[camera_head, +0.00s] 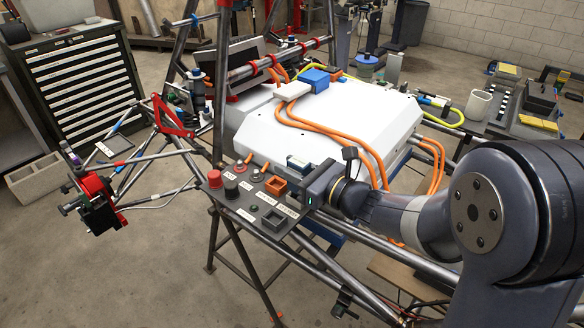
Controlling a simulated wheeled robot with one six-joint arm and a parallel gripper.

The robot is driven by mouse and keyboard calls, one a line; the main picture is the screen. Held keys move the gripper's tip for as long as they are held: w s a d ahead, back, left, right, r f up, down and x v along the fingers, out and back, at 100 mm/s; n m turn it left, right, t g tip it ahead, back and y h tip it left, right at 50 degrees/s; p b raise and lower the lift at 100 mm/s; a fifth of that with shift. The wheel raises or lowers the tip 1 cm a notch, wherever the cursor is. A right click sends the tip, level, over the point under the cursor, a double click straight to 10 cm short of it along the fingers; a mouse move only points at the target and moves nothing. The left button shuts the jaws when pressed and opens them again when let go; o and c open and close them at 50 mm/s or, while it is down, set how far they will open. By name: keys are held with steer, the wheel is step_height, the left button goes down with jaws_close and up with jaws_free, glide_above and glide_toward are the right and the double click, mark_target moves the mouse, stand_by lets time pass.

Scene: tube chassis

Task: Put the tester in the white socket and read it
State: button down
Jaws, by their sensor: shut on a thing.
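My gripper (301,176) is at the right end of a dark control panel (244,204), low over it and side-on to the camera. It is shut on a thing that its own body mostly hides. A small pale and dark block (297,163) shows at its far side; I cannot tell whether this is the tester. An orange square socket (275,186) sits on the panel just left of my gripper. A dark square socket (272,220) lies nearer the camera. I cannot make out a white socket, and no reading is legible.
A red button (214,178) and a black knob (231,189) stand up on the panel's left. A large white battery case (345,113) with orange cables (331,132) lies behind it. Chassis tubes surround the panel. A drawer cabinet (85,85) stands at the back left.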

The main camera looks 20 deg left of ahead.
steer(key=shift+f+b, duration=0.55)
stand_by(0.4)
steer(key=c, duration=1.4)
jaws_free()
steer(key=v, duration=1.1)
steer(key=shift+x, duration=4.3)
